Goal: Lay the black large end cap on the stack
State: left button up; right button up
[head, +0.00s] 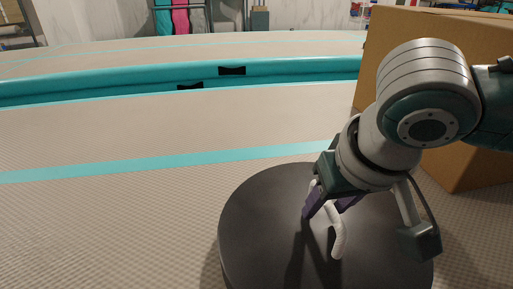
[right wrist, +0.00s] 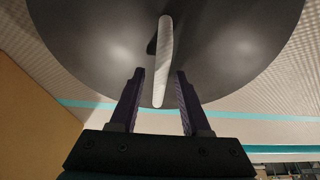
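The black large end cap (head: 262,225) is a wide dark disc at the bottom centre of the head view, lying flat with a white curved handle (head: 337,240) on top. It also fills the upper part of the right wrist view (right wrist: 90,40), where the handle (right wrist: 164,45) runs up the middle. My right gripper (head: 326,213) points down over the cap. Its two purple fingers (right wrist: 160,73) are open, one on each side of the handle, with gaps on both sides. My left gripper is not in view. I cannot make out a separate stack.
A large cardboard box (head: 465,170) stands at the right, behind my right arm. A teal inflatable tube (head: 120,87) crosses the back. A flat teal stripe (head: 150,161) runs over the beige textured floor. The floor to the left of the cap is clear.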

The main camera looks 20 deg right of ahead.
jog(key=p+v, duration=0.6)
jog(key=v, duration=0.6)
jog(key=s+a+f+n+y, duration=0.2)
jog(key=s+a+n+y, duration=0.15)
jog(key=a, duration=0.25)
jog(key=s+d+f+n+h, duration=0.1)
jog(key=s+d+f+h, duration=0.1)
jog(key=s, duration=0.6)
jog(key=shift+d+f+g, duration=0.4)
jog(key=shift+d+f, duration=0.15)
jog(key=shift+d, duration=0.5)
